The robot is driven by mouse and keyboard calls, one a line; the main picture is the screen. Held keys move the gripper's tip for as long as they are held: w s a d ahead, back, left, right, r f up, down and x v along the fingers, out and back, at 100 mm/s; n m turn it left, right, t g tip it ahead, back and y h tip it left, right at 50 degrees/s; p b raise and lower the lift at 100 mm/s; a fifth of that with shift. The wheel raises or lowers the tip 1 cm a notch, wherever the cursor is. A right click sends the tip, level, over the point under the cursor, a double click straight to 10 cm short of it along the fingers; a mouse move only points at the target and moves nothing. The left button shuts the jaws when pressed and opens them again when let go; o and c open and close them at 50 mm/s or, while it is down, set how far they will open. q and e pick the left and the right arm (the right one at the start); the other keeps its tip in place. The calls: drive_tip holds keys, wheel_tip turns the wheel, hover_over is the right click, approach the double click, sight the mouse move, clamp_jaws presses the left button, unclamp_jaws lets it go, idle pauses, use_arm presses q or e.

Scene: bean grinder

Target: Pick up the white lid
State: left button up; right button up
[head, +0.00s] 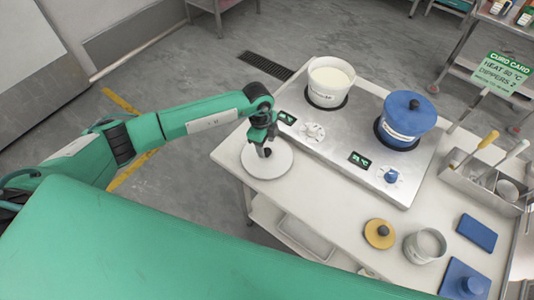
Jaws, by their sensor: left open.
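The white lid (279,167) is a round flat disc with a dark knob in its middle. It lies on the left corner of the white table, just left of the hotplate unit. My left gripper (264,147) is open and points down over the lid's centre, with its fingers close to the knob. I cannot tell whether the fingers touch the knob, as the gripper partly hides it. My right gripper is not in view.
The steel hotplate unit (335,135) carries a white pot (329,92) and a blue-lidded pot (402,135). A yellow lid (379,233), a small pot (420,252), a blue lid (452,278) and a utensil rack (470,190) are on the right.

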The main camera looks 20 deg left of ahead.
sight(267, 155)
use_arm(q)
drive_tip(key=shift+d+f, duration=0.15)
drive_tip(key=shift+f, duration=1.15)
clamp_jaws()
drive_tip(key=shift+r, duration=0.1)
